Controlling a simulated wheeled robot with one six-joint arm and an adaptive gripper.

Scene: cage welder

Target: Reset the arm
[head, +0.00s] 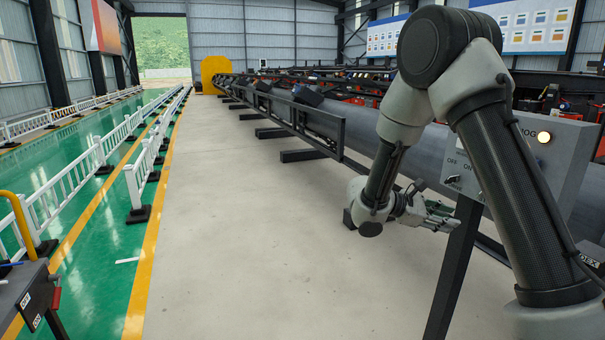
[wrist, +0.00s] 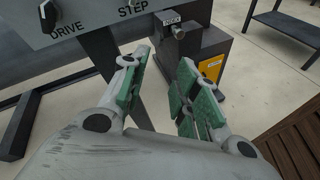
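My arm shows at the right of the head view, bent down at the elbow with its wrist low. My gripper (head: 444,217) points right, close to the post of the grey control box (head: 556,178). In the wrist view my gripper (wrist: 163,62) has its two green-padded fingers spread apart with nothing between them. Part of a grey panel (wrist: 92,30) marked DRIVE and STEP shows beyond the fingers, with a black knob (wrist: 48,15) at its left. The head view shows an OFF/ON switch (head: 453,179) and a lit lamp (head: 543,137) on the control box.
A dark cabinet (wrist: 215,55) with a yellow label stands beyond the fingers. Brown slats (wrist: 295,145) lie at lower right. A long dark machine frame (head: 290,113) runs into the distance. White railings (head: 140,178) line the left; the pale floor (head: 240,240) between is clear.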

